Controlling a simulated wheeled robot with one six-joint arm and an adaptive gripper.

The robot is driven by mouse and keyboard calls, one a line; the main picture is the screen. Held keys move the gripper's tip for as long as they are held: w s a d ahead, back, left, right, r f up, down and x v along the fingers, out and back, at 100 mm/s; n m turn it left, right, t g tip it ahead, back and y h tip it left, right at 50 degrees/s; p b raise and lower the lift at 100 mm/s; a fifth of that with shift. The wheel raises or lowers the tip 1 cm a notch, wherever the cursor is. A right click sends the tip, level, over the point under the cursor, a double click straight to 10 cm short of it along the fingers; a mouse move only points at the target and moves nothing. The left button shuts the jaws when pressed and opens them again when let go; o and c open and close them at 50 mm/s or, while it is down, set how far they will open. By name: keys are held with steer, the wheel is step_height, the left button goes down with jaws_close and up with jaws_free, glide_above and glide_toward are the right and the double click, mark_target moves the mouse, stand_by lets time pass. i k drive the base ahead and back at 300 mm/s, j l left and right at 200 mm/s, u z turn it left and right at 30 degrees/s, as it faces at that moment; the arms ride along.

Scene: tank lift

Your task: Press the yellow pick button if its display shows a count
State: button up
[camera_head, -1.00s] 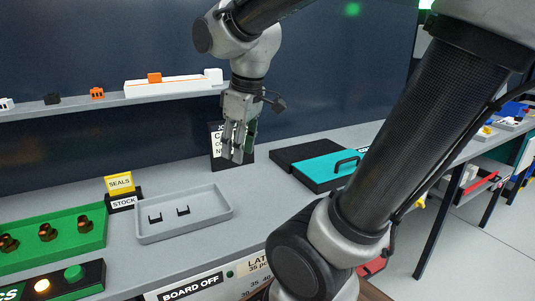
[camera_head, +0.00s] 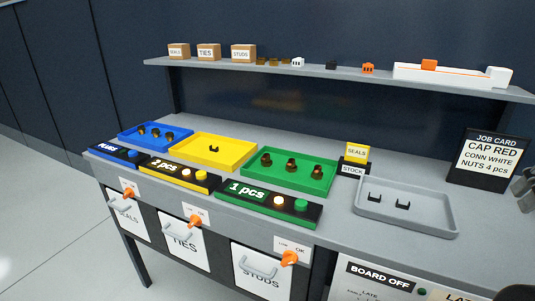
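The yellow pick button (camera_head: 201,175) is at the right end of a black panel in front of the yellow tray (camera_head: 225,165). The yellow panel display (camera_head: 163,167) reads "2 pcs". A lit lamp (camera_head: 186,174) sits just left of the button. One small black clip lies in the yellow tray. My gripper (camera_head: 525,188) shows only in part at the far right edge, well apart from the button. Its fingertips are cut off, so I cannot tell if it is open or shut.
The green panel (camera_head: 246,190) shows "1 pcs" with a lit lamp. The blue panel (camera_head: 108,147) has a lettered label. A grey tray (camera_head: 440,223) holds two black clips. A job card (camera_head: 487,160) stands at right. A shelf (camera_head: 340,77) runs above.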

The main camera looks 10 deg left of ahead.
mark_target(201, 175)
steer(key=k+l+u, duration=0.1)
steer(key=u, duration=0.75)
steer(key=i+u, duration=0.15)
steer(key=u, duration=0.45)
